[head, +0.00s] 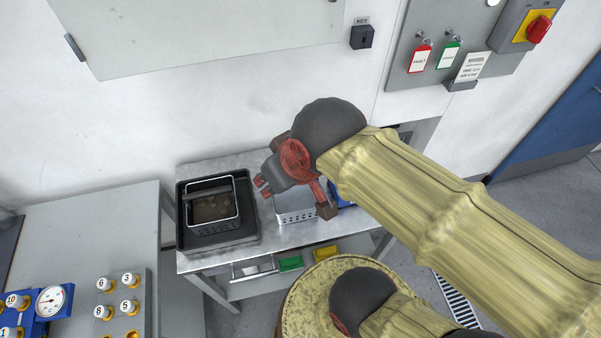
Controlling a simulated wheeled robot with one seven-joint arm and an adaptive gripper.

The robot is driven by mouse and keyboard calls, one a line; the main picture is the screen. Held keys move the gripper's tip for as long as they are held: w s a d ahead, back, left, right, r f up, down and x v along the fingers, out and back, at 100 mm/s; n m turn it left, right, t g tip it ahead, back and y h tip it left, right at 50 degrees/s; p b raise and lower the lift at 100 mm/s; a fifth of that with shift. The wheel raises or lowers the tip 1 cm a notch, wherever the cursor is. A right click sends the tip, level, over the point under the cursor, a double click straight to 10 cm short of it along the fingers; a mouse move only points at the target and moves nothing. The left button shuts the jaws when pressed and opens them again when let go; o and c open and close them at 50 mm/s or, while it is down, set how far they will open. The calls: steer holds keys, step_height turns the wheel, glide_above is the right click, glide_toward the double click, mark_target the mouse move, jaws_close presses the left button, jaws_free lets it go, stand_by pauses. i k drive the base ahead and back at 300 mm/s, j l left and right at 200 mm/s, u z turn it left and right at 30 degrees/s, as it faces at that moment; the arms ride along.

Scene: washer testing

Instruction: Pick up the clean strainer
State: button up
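The clean strainer (296,216) is a pale metal basket with holes in its wall. It stands on the metal bench, and its upper and right parts are hidden behind my gripper. My gripper (304,176) is above and in front of it in the head view. Its two brown finger pads are spread wide apart, one at the upper left and one at the lower right. I see nothing held between them. I cannot tell whether the lower pad touches the strainer.
A second strainer (236,219) holding brown dirt stands in a black tray (250,238) to the left. A blue object (341,196) is partly hidden right of my gripper. Green (290,263) and yellow (326,252) items are below the bench top (279,239). A wall rises behind.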

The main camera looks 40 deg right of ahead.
mark_target(297, 204)
steer(key=z, duration=0.45)
steer(key=k+j+z, duration=0.35)
steer(key=k, duration=0.25)
